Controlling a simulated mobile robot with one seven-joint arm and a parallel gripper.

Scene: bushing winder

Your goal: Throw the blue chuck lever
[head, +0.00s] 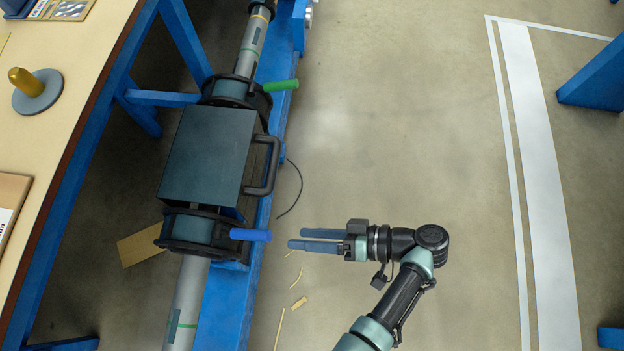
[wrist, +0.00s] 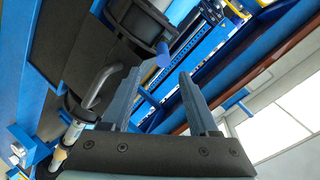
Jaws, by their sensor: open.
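The blue chuck lever (head: 250,235) is a short blue handle that sticks out to the right from the lower dark chuck (head: 188,232) on the winder. In the wrist view the blue lever (wrist: 163,56) shows end-on beyond the fingertips, in line with the gap between them. My gripper (head: 290,239) is open and empty. It points left toward the lever, with a small gap between its fingertips and the lever's free end in the head view. In the wrist view my gripper's two fingers (wrist: 160,80) stand well apart.
A green lever (head: 281,86) sits on the upper chuck. A dark box-shaped cover (head: 208,150) with a black handle (head: 267,165) lies between the chucks. A blue rail (head: 228,300) runs beneath. Scraps (head: 299,303) lie on the floor. Floor to the right is clear.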

